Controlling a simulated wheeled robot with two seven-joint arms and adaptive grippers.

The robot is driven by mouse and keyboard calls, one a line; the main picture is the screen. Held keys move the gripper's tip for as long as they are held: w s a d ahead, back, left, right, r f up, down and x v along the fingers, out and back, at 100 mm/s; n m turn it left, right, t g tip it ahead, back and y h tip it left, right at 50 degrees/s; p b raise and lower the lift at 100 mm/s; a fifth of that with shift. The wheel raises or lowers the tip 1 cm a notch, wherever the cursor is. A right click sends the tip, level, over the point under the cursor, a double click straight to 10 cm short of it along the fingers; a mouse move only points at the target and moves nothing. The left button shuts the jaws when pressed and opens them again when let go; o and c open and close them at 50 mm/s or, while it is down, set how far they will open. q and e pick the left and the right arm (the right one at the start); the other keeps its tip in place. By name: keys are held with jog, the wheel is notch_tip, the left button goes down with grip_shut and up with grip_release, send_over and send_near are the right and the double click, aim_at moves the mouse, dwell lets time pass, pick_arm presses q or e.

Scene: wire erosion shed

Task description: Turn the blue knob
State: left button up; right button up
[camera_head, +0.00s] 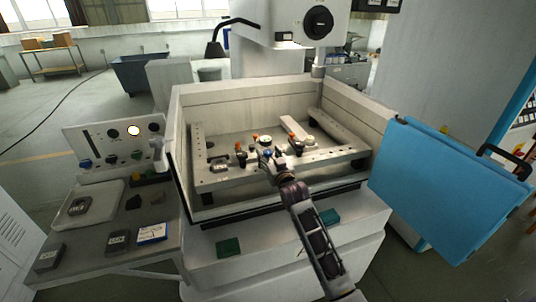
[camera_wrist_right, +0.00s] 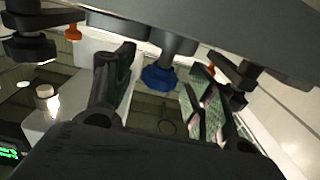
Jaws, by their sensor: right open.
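A blue knob (camera_wrist_right: 158,78) shows in the right wrist view on a grey stem below a dark metal body. It appears in the gap between the two fingers of my right gripper (camera_wrist_right: 165,68), with space visible on each side of it. Whether it lies at fingertip depth I cannot tell. My right gripper is open and empty. In the head view my right gripper (camera_head: 268,158) reaches into the machine's work tank, close to the small clamps on the front rail. Another blue knob (camera_head: 86,163) sits on the sloped control panel (camera_head: 95,140) at the left. My left gripper is not seen.
The pale tank (camera_head: 345,110) has upright walls around rails and clamps. The machine head (camera_head: 290,20) hangs above its back. A blue door panel (camera_head: 440,190) stands open at the right. A side table (camera_head: 90,265) with a tray and dark blocks is at the left.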

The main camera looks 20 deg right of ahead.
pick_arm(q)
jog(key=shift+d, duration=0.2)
pick_arm(e)
jog(key=shift+w, duration=0.75)
jog(key=c, duration=1.1)
jog(key=shift+o, duration=0.2)
pick_arm(q)
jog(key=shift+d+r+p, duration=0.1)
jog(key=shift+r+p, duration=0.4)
jog(key=shift+p, duration=0.05)
pick_arm(e)
jog(key=shift+r+n+y, duration=0.15)
jog(key=shift+n+y, duration=0.25)
jog(key=shift+y, duration=0.2)
jog(key=shift+a+n+y+p, duration=0.1)
jog(key=shift+n+y+p, duration=0.25)
jog(key=shift+y, duration=0.25)
jog(key=shift+r+n+y, duration=0.1)
jog(key=shift+n+y, duration=0.25)
jog(key=shift+y, duration=0.15)
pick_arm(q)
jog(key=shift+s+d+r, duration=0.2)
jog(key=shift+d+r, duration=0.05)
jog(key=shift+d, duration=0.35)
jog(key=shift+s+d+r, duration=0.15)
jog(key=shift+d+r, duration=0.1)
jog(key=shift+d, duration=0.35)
pick_arm(e)
jog(key=shift+g, duration=0.3)
